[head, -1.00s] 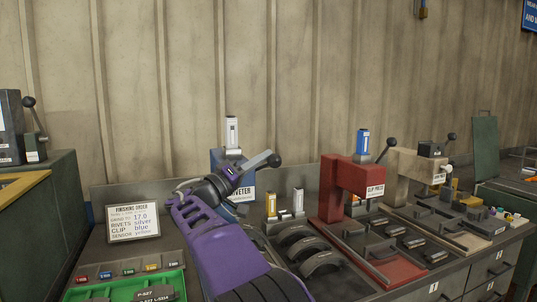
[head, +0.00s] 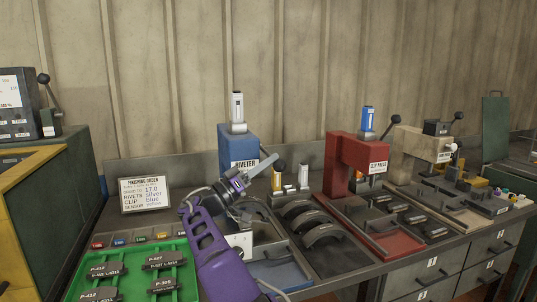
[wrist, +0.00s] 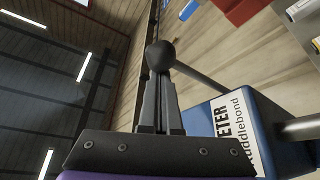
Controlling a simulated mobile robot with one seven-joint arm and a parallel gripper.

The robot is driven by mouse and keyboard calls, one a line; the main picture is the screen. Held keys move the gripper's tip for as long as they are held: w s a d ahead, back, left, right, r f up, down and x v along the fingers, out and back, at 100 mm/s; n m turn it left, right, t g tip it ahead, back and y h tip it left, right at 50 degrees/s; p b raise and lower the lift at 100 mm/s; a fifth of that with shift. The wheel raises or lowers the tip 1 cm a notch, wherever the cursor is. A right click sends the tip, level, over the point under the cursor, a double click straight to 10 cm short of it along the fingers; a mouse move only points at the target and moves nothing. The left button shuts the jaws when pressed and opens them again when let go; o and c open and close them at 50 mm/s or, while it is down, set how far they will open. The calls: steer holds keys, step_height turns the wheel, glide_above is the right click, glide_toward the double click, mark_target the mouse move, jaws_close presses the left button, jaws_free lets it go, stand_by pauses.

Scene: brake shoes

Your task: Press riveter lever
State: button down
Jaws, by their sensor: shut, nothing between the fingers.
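The blue riveter (head: 238,143) stands at the middle of the bench with a white cartridge on top. Its blue housing and name label also show in the wrist view (wrist: 245,130). The riveter lever is a grey rod (wrist: 203,83) with a black ball knob (wrist: 160,54). My gripper (head: 270,161) is in front of the riveter, its shut fingers pointing right and slightly up. In the wrist view the closed fingertips (wrist: 160,78) line up with the knob, very close to it; contact cannot be told. My purple wrist hides part of the riveter's front.
The red clip press (head: 345,160) and a beige press (head: 420,150) stand to the right. Curved brake shoes (head: 305,222) lie between them and the riveter. A green tray (head: 180,270) of parts is at lower left. A finishing order card (head: 146,194) stands behind it.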

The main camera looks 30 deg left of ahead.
steer(key=shift+w+f, duration=0.15)
steer(key=shift+f, duration=1.55)
steer(key=shift+r, duration=0.1)
